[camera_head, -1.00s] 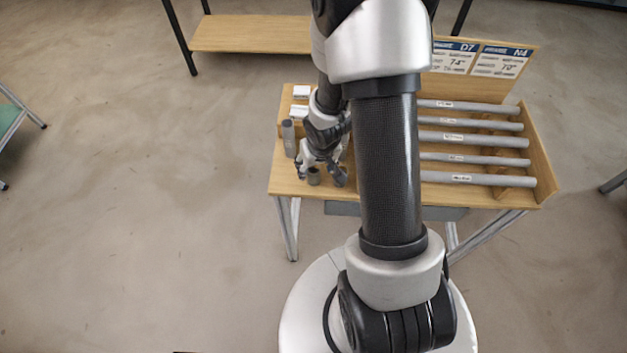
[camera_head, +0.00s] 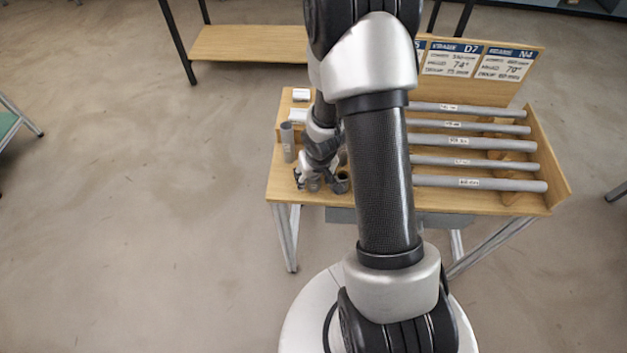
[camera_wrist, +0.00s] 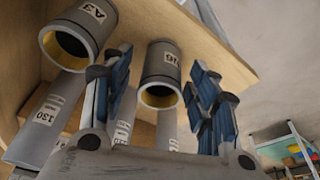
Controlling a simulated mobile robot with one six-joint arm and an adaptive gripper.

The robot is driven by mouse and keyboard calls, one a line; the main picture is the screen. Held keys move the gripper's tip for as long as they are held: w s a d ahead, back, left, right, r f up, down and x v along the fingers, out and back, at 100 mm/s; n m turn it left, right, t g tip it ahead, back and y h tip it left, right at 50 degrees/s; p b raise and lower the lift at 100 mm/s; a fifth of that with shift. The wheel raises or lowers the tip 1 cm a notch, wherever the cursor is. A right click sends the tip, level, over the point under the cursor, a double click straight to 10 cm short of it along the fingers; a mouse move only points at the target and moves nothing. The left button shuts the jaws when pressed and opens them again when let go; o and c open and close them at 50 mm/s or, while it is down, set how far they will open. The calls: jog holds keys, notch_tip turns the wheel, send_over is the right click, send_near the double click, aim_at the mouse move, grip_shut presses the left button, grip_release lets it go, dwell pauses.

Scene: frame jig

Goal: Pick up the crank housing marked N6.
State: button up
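A short grey hollow cylinder (camera_wrist: 161,75) with a yellowish inner rim stands in the middle of the wrist view. Its label is turned and appears to read N6. My gripper (camera_wrist: 162,98) is open, with one blue-padded finger on each side of this cylinder and small gaps showing. A similar cylinder marked A3 (camera_wrist: 78,38) is to the left, outside the fingers. In the head view, my gripper (camera_head: 315,180) is low at the table's front left, where small grey cylinders are partly hidden by it.
The wooden table (camera_head: 300,192) holds several long grey tubes (camera_head: 475,143) on the right. A grey upright tube (camera_head: 287,142) and white blocks (camera_head: 301,95) stand at the left. A sign board (camera_head: 480,65) rises at the back. A tube labelled 130 (camera_wrist: 42,120) is close by.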

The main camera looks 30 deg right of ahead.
jog(key=c, duration=1.1)
jog(key=shift+r, duration=0.1)
